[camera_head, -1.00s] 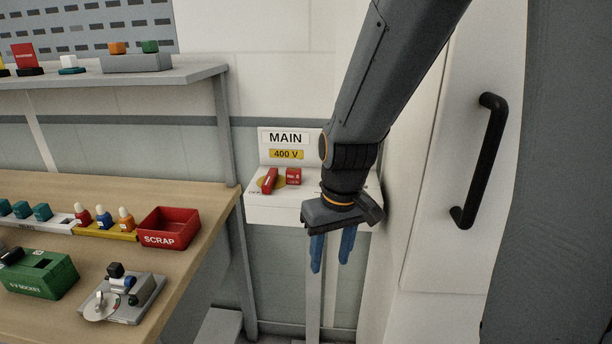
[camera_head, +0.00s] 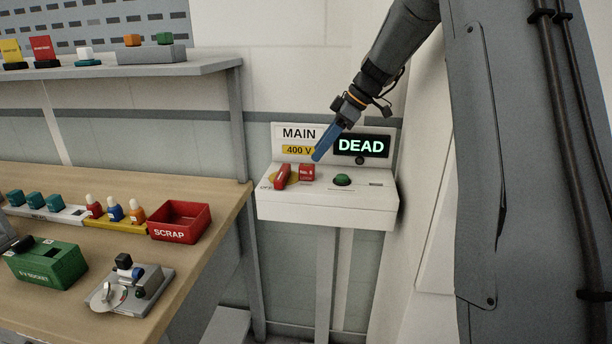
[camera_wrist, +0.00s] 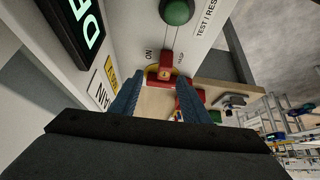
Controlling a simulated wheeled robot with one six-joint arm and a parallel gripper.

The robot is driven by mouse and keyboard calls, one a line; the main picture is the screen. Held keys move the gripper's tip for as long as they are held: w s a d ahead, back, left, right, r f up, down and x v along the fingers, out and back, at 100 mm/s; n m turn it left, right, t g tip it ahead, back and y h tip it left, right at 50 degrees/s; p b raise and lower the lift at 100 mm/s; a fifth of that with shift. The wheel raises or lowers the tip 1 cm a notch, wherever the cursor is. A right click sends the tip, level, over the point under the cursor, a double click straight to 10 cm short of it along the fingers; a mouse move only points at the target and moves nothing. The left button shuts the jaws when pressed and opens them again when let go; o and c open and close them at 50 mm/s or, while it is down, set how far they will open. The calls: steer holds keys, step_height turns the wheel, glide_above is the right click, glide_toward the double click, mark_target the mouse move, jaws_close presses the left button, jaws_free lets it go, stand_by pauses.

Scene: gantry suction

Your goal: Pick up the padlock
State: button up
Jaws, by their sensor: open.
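The padlock (camera_head: 307,172) is a small red block with a white label. It sits on the sloped top of the white MAIN 400 V panel (camera_head: 330,212), just right of a red switch handle (camera_head: 282,176) on a yellow disc. My gripper (camera_head: 317,156) is above and slightly behind the padlock, its blue fingers slanting down-left and apart from it. In the wrist view my gripper (camera_wrist: 162,82) is open and empty. A red block (camera_wrist: 165,64), apparently the padlock, shows beyond and between the fingertips. The fingers partly hide what lies below it.
A lit DEAD display (camera_head: 361,146) and a green button (camera_head: 342,180) are on the panel. The workbench at left holds a red SCRAP bin (camera_head: 180,221), a green socket box (camera_head: 47,262) and a metal fixture (camera_head: 130,288). A white wall stands close right of the panel.

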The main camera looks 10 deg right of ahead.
mark_target(307, 165)
steer(key=p+x, duration=0.1)
steer(key=x, duration=0.3)
steer(key=p+x, duration=0.1)
steer(key=x, duration=0.1)
steer(key=shift+s+a+r+p, duration=0.1)
steer(key=shift+s+a+p, duration=0.2)
steer(key=shift+s+p, duration=0.05)
steer(key=shift+w+a+f, duration=0.15)
steer(key=shift+a+f, duration=0.05)
steer(key=shift+f, duration=0.3)
jaws_close()
steer(key=shift+r, duration=0.1)
